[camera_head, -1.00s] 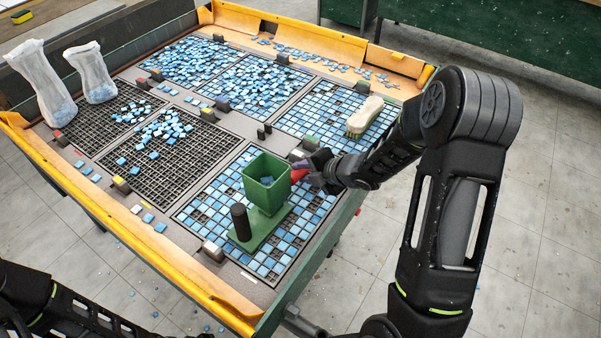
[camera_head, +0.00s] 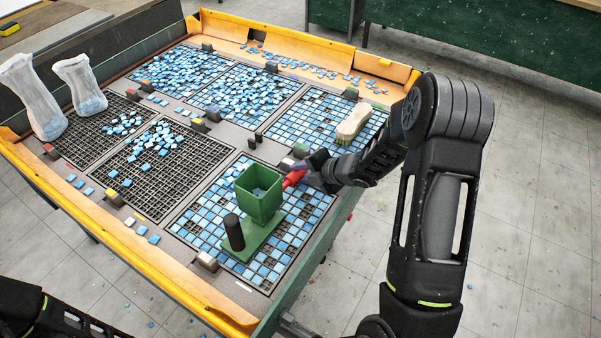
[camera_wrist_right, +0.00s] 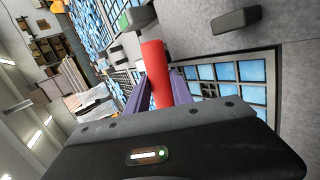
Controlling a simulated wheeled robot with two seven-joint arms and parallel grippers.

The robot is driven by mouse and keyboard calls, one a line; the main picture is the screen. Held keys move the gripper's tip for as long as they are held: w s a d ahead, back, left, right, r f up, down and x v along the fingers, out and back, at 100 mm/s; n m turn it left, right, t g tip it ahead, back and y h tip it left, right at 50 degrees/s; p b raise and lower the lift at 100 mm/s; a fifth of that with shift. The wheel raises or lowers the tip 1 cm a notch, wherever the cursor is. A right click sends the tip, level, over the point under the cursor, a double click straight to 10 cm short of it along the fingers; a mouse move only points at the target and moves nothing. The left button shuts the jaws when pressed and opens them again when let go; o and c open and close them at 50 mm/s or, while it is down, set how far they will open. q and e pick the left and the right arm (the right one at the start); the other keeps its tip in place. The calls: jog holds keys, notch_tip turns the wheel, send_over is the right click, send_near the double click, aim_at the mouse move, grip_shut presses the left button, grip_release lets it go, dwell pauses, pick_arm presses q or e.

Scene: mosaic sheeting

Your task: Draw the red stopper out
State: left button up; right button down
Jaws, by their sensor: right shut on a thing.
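A green square hopper (camera_head: 258,197) stands upright on a green base with a dark post (camera_head: 233,232), on the front right tile grid. The red stopper (camera_head: 293,179) shows beside the hopper's upper right side in the head view. In the right wrist view it is a red cylinder (camera_wrist_right: 154,62) with its far end visible and no hopper around that end. My right gripper (camera_head: 306,173) is shut on the stopper, its purple fingers (camera_wrist_right: 158,92) on either side. In the head view I cannot tell whether the stopper touches the hopper. My left arm's links show at lower left; its gripper is out of view.
The table has a yellow rim (camera_head: 150,268) and several tile grids. Two translucent bags (camera_head: 80,85) stand at the left. Small dark blocks sit between the grids.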

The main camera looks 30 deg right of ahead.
jog(key=shift+r+p, duration=1.2)
jog(key=shift+r, duration=0.3)
jog(key=shift+r+p, duration=0.55)
jog(key=shift+r, duration=2)
